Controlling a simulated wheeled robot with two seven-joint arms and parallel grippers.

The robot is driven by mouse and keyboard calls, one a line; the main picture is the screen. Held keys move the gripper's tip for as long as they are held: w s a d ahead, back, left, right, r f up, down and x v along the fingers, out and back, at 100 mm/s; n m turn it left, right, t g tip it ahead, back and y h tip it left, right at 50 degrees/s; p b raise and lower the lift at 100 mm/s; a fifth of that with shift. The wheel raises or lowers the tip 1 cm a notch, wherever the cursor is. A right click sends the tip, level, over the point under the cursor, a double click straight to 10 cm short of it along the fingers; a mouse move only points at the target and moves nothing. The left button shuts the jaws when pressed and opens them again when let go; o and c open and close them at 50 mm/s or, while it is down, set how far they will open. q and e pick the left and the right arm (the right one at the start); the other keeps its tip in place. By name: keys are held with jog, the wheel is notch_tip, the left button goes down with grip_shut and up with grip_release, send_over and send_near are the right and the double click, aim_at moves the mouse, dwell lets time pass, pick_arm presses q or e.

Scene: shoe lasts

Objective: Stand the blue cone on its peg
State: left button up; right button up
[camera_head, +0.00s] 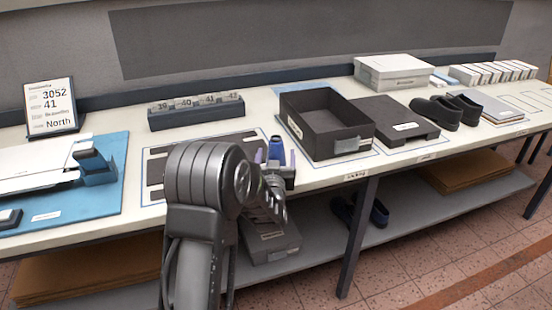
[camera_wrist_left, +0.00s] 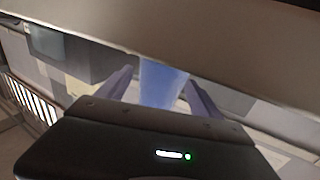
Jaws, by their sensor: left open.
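The blue cone (camera_head: 276,148) is at the front part of the table, just left of the dark open box. It looks upright in the head view. My left gripper (camera_head: 275,160) is open, with one purple finger on each side of the cone. In the left wrist view the blue cone (camera_wrist_left: 162,84) shows between the two fingers of the left gripper (camera_wrist_left: 163,92), with a gap at each side. Its lower part is hidden in both views. I cannot make out the peg. My right gripper is not in view.
The dark open box (camera_head: 345,145) stands close to the right of the gripper. Behind is a rack of numbered blocks (camera_head: 196,110). A blue mat (camera_head: 108,185) with a clipboard lies at left. Black shoes (camera_head: 435,112) and a white box (camera_head: 392,72) are further right.

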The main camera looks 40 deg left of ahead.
pick_arm(q)
grip_shut()
dwell(0.8)
notch_tip(320, 180, up, 10)
dwell(0.6)
jog(key=shift+p, duration=0.3)
